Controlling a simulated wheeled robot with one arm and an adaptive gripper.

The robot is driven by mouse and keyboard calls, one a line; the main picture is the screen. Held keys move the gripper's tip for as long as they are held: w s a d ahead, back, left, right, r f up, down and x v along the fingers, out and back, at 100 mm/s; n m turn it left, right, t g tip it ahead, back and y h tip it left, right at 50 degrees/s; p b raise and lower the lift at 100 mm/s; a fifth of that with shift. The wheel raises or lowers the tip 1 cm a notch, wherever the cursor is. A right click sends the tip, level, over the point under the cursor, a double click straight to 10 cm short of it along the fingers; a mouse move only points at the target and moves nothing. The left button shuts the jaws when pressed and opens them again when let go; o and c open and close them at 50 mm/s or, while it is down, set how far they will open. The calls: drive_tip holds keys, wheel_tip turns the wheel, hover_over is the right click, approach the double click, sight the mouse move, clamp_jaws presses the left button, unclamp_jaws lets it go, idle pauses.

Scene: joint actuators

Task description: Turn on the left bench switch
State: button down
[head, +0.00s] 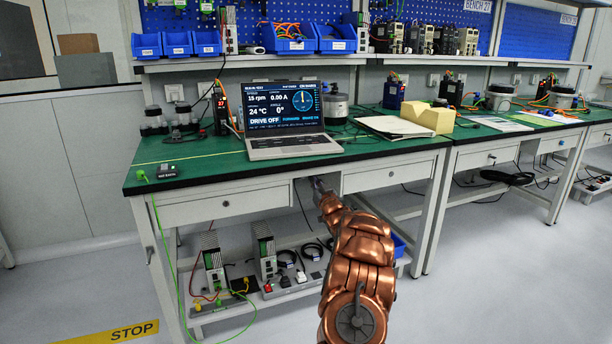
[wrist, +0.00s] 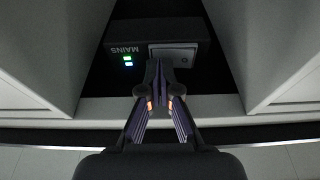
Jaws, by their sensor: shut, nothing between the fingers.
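The bench switch (wrist: 185,56) is a light grey plate on a dark box marked MAINS (wrist: 124,42), which reads upside down in the wrist view. My gripper (wrist: 157,64) is shut and empty. Its fingertips overlap the left part of the switch plate in that view; I cannot tell whether they touch it. In the head view my gripper (head: 318,184) reaches under the left bench top, in the gap between two drawers. The switch cannot be made out there.
Drawer fronts (head: 223,206) (head: 386,175) flank the gap closely. The green bench top (head: 215,164) lies above, with a laptop (head: 285,112) reading "DRIVE OFF". A lower shelf (head: 240,301) carries power units and cables. A second bench (head: 480,139) stands to the right.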

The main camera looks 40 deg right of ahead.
drive_tip(key=v, duration=0.8)
idle(0.6)
drive_tip(key=shift+a+f, duration=0.1)
idle(0.4)
